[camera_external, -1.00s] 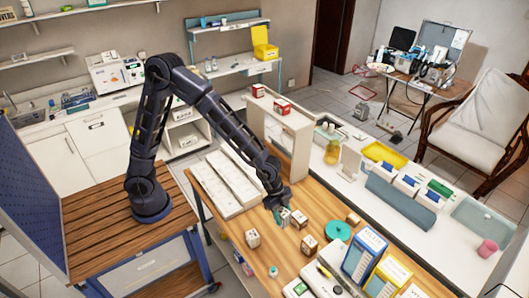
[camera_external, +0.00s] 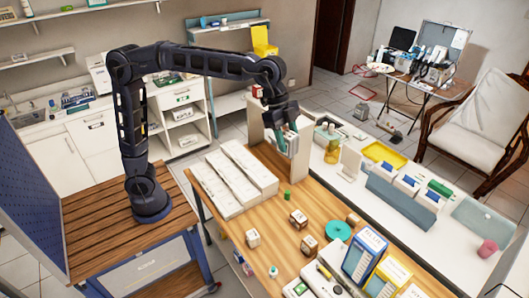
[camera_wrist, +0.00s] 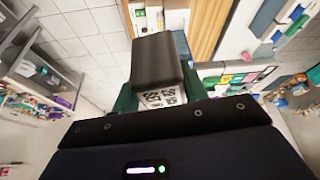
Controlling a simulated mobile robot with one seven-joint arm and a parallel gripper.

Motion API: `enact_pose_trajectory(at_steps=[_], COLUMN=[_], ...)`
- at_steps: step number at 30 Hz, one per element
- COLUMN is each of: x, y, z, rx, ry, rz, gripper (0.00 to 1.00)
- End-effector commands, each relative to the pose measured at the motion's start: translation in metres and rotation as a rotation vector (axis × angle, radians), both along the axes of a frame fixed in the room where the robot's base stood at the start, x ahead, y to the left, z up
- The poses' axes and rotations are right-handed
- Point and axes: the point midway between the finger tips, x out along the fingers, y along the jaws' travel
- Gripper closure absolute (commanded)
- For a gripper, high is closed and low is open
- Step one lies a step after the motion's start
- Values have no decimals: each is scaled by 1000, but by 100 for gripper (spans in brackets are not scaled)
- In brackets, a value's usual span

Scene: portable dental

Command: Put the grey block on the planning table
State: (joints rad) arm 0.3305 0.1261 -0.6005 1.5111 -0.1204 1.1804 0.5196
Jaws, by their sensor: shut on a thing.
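My gripper (camera_external: 281,130) is raised above the shelf end of the wooden worktop and is shut on the grey block (camera_external: 291,144). In the wrist view the block (camera_wrist: 162,62) shows a dark grey face and a white side with black printed marks, between my gripper's green fingers (camera_wrist: 160,97). The block appears clear of any surface. I cannot tell which surface is the planning table; the wooden worktop (camera_external: 262,215) lies in front of my arm.
Several small printed blocks (camera_external: 298,219), a green cylinder (camera_external: 287,196) and a teal disc (camera_external: 338,231) stand on the wooden worktop. A cream shelf unit (camera_external: 299,165) rises close to my gripper. A white counter (camera_external: 400,222) with trays runs along the right.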

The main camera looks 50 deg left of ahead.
Motion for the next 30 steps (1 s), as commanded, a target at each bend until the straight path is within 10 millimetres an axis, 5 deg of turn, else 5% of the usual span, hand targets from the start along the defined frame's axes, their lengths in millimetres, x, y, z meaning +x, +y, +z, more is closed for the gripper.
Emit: enact_pose_trajectory(at_steps=[10,22,30], x=[0,81,162], y=[-1,54,130], z=[74,71,70], rx=[-3,-1,-2], ry=[-2,9,15], rz=[-1,199,427], gripper=[81,81,81])
